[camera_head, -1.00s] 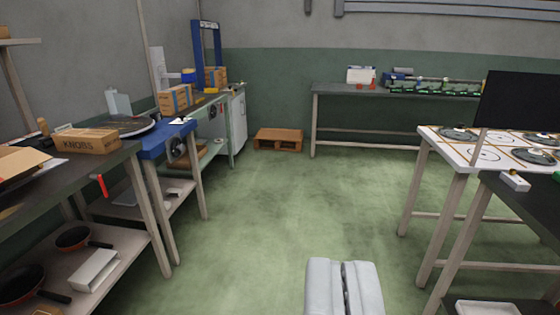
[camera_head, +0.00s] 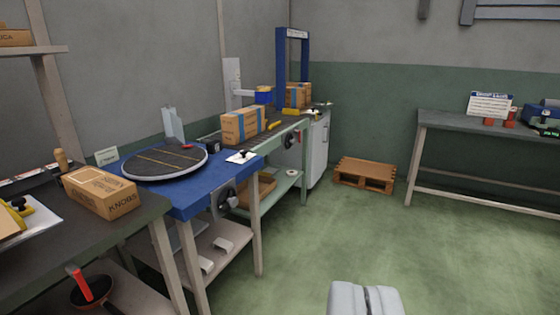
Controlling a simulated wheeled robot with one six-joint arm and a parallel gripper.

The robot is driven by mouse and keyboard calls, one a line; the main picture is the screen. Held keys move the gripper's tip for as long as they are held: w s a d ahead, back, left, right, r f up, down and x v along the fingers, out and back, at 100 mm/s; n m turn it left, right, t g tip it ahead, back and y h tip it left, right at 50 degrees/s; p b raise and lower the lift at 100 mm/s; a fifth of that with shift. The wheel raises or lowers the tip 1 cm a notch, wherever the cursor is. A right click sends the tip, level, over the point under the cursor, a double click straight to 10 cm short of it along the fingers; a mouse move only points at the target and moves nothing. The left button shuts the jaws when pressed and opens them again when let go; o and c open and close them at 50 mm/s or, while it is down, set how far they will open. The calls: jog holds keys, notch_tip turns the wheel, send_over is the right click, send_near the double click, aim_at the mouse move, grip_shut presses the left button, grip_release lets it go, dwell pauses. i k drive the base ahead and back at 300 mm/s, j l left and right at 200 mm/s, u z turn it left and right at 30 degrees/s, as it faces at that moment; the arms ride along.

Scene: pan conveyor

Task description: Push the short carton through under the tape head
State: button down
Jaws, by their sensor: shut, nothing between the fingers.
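A brown carton with a blue stripe (camera_head: 240,127) stands on the roller conveyor bench (camera_head: 272,137), just past the blue turntable table. Another brown carton (camera_head: 297,95) stands farther along, by the foot of the tall blue arch (camera_head: 292,50). A pale post carries a blue and yellow head (camera_head: 264,96) between the two cartons; it looks like the tape head. I cannot tell from here which carton is the short one. My gripper (camera_head: 367,290) is shut and empty, low in the view over open floor, well away from the cartons.
A round dark turntable (camera_head: 165,162) sits on the blue table (camera_head: 190,195). A carton marked KNOBS (camera_head: 102,192) lies on the dark bench at left. A wooden pallet (camera_head: 364,175) and a grey table (camera_head: 480,127) stand at the back. The green floor between is clear.

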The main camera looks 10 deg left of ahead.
aim_at(239, 126)
jog(key=i, duration=0.85)
jog(key=i+j+z, duration=0.15)
jog(key=i, duration=0.7)
jog(key=i+j+u, duration=0.1)
jog(key=i+u, duration=0.25)
jog(key=i, duration=0.25)
jog(key=i+u, duration=0.35)
jog(key=i, duration=0.3)
jog(key=i+u, duration=0.15)
jog(key=i+j, duration=0.05)
